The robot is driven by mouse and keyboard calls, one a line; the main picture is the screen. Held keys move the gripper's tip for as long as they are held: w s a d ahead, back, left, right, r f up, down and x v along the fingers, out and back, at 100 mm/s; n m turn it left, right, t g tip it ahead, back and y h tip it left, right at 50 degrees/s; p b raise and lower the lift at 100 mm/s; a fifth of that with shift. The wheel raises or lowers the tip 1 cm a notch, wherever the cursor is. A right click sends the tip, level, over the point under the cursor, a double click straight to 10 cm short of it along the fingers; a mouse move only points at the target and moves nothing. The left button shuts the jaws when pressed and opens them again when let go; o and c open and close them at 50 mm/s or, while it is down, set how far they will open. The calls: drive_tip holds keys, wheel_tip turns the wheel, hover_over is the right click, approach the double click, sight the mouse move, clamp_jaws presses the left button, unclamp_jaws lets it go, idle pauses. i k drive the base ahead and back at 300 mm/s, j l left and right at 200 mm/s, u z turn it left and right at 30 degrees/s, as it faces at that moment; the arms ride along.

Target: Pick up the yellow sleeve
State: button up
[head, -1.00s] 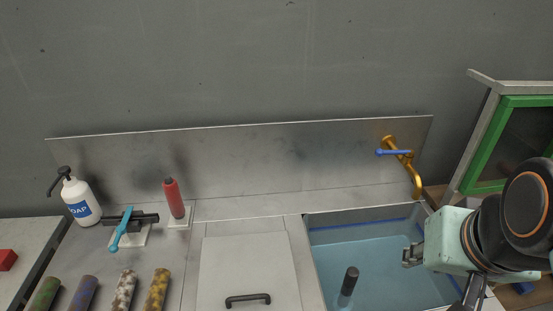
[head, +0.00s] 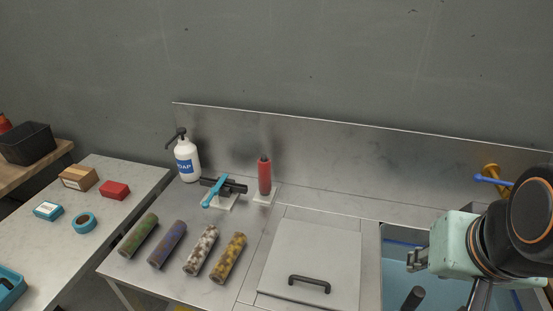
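The yellow sleeve (head: 228,257), a mottled yellow and brown cylinder, lies on the metal counter at the right end of a row of similar sleeves. Beside it to the left are a white and brown sleeve (head: 201,250), a blue-purple sleeve (head: 167,244) and a green sleeve (head: 139,235). My gripper (head: 413,260) is at the right of the head view, above the sink's left edge and well to the right of the yellow sleeve. Its fingers are small and partly in shadow, and I cannot tell how far apart they are. I see nothing held in it.
A cover panel with a black handle (head: 309,284) lies between the sleeves and the water-filled sink (head: 440,296). Behind the sleeves stand a soap bottle (head: 186,160), a blue-handled tool (head: 215,191) and a red bottle (head: 264,177). A side table (head: 115,222) at left holds boxes and tape.

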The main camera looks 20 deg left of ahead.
sight(220, 272)
drive_tip(key=u, duration=1.5)
drive_tip(key=z, duration=0.85)
drive_tip(key=j+z, duration=0.15)
drive_tip(key=z, duration=0.15)
drive_tip(key=j+z, duration=0.15)
drive_tip(key=z, duration=0.15)
drive_tip(key=j, duration=1.3)
drive_tip(key=k+j, duration=0.1)
drive_tip(key=j, duration=0.3)
drive_tip(key=i+j, duration=0.1)
